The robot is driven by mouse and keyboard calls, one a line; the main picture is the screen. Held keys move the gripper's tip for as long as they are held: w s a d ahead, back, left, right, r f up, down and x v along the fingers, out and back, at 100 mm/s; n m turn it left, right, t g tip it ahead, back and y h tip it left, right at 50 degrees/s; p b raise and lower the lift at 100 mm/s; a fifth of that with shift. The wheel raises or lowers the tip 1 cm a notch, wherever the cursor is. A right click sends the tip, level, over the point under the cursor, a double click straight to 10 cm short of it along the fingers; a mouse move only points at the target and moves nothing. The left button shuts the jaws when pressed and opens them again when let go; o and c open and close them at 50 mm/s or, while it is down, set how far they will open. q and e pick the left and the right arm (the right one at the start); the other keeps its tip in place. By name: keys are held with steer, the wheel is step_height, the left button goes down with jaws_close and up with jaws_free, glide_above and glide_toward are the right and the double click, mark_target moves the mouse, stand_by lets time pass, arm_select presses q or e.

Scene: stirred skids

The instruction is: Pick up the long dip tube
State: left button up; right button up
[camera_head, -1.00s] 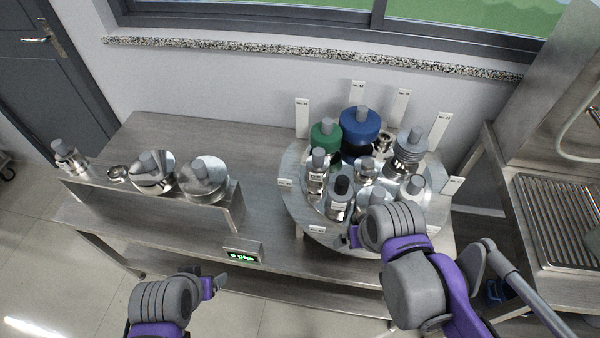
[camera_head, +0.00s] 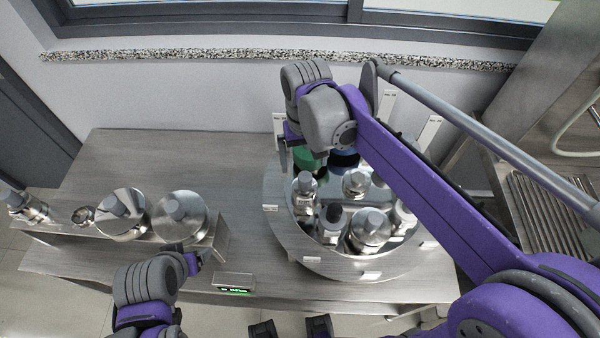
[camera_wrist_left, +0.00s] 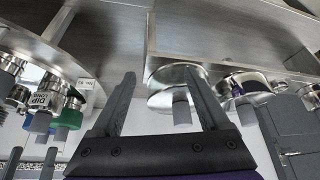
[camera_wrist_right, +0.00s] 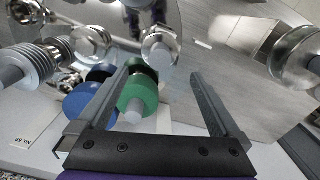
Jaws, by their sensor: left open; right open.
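A silver fitting with a grey cap and a white label stands on the round turntable (camera_head: 277,235), in front of the green part. In the left wrist view, a label reading DIP LONG marks the long dip tube (camera_wrist_left: 41,101); it seems to be this same fitting (camera_head: 304,196). My right gripper (camera_head: 288,150) is open and empty, above the turntable's back left near the green part (camera_wrist_right: 140,98). The green part shows between its fingers in the right wrist view. My left gripper (camera_head: 196,260) is open and empty, in front of the shelf.
The blue part (camera_wrist_right: 88,100) stands beside the green one, partly hidden by my right arm in the head view. Several capped silver fittings crowd the turntable. A raised shelf (camera_head: 190,243) at left holds more fittings. Upright label plates (camera_head: 430,132) ring the turntable's back.

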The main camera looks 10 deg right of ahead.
mark_target(305, 176)
steer(key=f, duration=0.2)
steer(key=s+f, duration=0.1)
steer(key=f, duration=0.1)
steer(key=shift+f, duration=0.3)
steer(key=shift+w+f, duration=0.15)
steer(key=shift+f, duration=2.85)
steer(key=c, duration=1.4)
